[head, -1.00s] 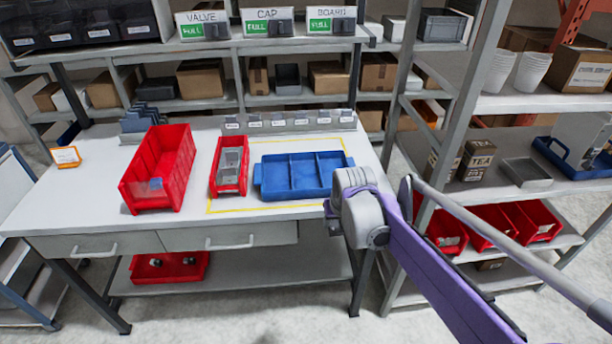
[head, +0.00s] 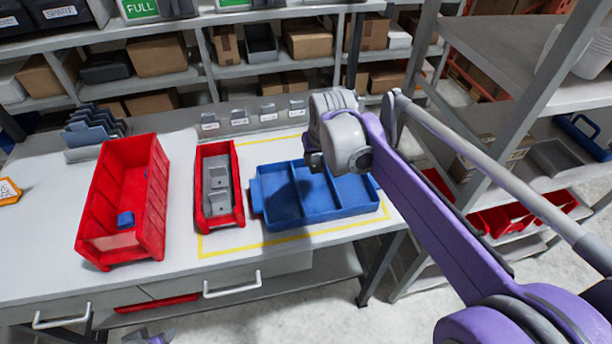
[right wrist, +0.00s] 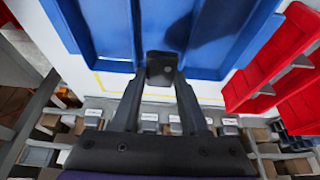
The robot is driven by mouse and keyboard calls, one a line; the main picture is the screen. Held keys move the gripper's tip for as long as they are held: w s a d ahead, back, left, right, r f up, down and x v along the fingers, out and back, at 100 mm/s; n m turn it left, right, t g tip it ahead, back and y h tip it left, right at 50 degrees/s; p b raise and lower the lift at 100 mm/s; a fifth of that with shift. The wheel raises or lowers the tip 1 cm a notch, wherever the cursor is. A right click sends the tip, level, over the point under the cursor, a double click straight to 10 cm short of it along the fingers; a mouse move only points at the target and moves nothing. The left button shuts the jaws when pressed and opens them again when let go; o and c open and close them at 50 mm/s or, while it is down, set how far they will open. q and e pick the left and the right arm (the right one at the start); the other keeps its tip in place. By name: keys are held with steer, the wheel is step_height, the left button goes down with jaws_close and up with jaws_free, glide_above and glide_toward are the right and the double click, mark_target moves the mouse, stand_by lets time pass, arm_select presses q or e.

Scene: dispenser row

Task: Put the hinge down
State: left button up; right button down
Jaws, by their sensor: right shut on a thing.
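The blue tray (head: 268,212), split into three compartments, lies on the worktable. My right gripper (head: 315,160) is above the back part of the tray, around its middle. In the right wrist view, its fingers (right wrist: 160,78) are closed on a small dark piece, the hinge (right wrist: 162,66), held over the tray (right wrist: 100,25). The gripper mostly hides the hinge in the head view. A purple and grey part at the bottom edge of the head view looks like my left gripper (head: 150,337); its fingers cannot be made out.
A narrow red bin (head: 218,222) with grey parts stands left of the tray. A larger red bin (head: 100,215) with a blue piece is farther left. Labelled grey holders (head: 250,120) line the table's back edge. A shelf rack (head: 480,120) stands at the right.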

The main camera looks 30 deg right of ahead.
glide_above(314, 188)
steer(key=s, duration=0.2)
step_height(314, 188, down, 5)
steer(key=shift+w+a+f, duration=0.1)
steer(key=shift+a, duration=0.05)
arm_select(q)
steer(key=shift+s+f+b, duration=0.35)
steer(key=shift+f, duration=0.1)
arm_select(e)
steer(key=shift+w+f, duration=0.1)
steer(key=shift+f, duration=2.15)
steer(key=shift+f, duration=0.2)
arm_select(q)
steer(key=shift+f, duration=0.1)
arm_select(e)
steer(key=shift+c, duration=2.1)
jaws_free()
steer(key=shift+r, duration=0.1)
